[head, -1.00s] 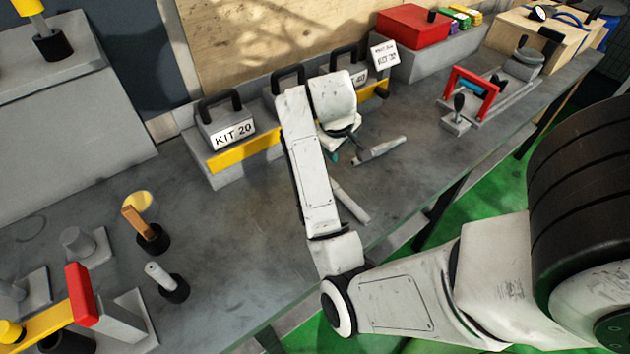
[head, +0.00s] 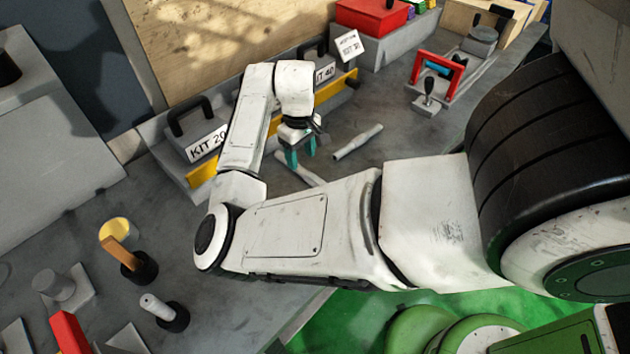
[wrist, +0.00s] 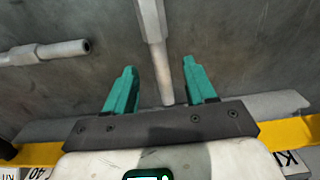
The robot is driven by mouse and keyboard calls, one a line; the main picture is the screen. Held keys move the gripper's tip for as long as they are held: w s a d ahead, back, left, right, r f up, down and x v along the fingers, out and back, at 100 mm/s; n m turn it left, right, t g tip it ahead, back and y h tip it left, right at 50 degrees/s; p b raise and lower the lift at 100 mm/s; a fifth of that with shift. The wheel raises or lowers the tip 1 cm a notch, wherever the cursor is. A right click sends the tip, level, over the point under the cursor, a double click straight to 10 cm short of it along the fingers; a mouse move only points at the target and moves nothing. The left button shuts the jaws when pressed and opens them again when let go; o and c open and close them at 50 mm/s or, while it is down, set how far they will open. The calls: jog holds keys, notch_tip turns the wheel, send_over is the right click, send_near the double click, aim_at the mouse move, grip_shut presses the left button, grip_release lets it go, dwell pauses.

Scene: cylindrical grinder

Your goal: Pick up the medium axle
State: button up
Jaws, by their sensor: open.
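My gripper (head: 302,153) is open and empty, its teal fingers pointing down over the bench. One grey stepped axle (head: 302,173) lies on the bench just below and beside the fingers, partly hidden by them and my arm. In the wrist view this axle (wrist: 152,30) runs from the top edge to a narrower end that shows between the two fingers (wrist: 159,65); its height gap to them is unclear. A second grey axle (head: 358,141) lies to the right of my gripper, and at the left of the wrist view (wrist: 45,52). I cannot tell which is the medium one.
The KIT 20 block (head: 195,140) and a yellow-edged rack (head: 203,173) stand behind my gripper. A red-handled fixture (head: 437,75) and a red box (head: 372,17) are farther right. Upright black holders (head: 137,268) stand at the front left. The bench between is mostly clear.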

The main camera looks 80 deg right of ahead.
aim_at(303, 170)
jog(key=shift+s+f+p, duration=0.15)
jog(key=shift+f+p, duration=0.05)
jog(key=shift+f, duration=1.25)
jog(key=shift+s+f+p, duration=0.1)
jog(key=shift+f+p, duration=0.1)
jog(key=shift+f, duration=1.2)
grip_shut()
jog(key=shift+r, duration=0.1)
